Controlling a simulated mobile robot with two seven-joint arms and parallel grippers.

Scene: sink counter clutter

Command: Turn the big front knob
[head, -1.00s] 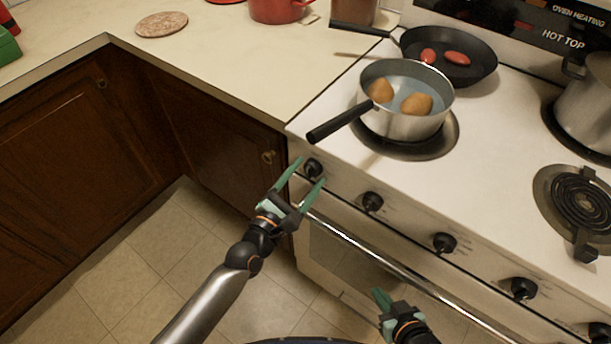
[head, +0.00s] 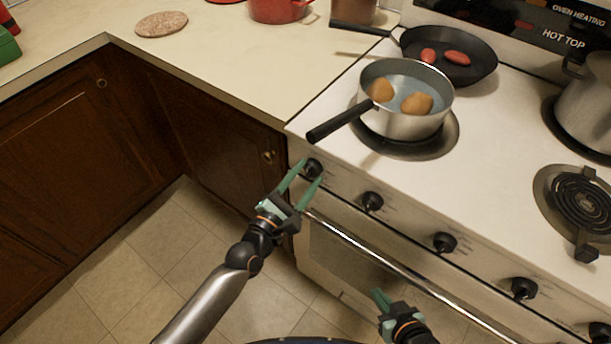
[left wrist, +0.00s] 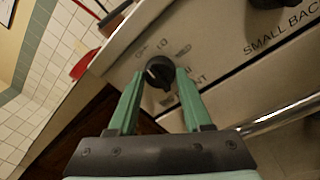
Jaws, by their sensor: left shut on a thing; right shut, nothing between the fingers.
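The leftmost black stove knob (head: 314,166) is on the front panel of the white stove. My left gripper (head: 312,172) has its green fingers on either side of this knob and is shut on it. In the left wrist view the round knob (left wrist: 159,70), with a pale pointer mark, sits between the fingertips (left wrist: 160,77). The label beside it is partly hidden by a finger and ends in "NT". My right gripper (head: 381,298) is shut and empty, low in front of the oven door.
More black knobs run right along the panel, the nearest (head: 372,201) labelled "SMALL BACK" in the wrist view. The oven handle (head: 390,266) runs below. A saucepan (head: 418,124) with its handle (head: 338,123) jutting out stands above. Open floor (head: 150,270) lies left.

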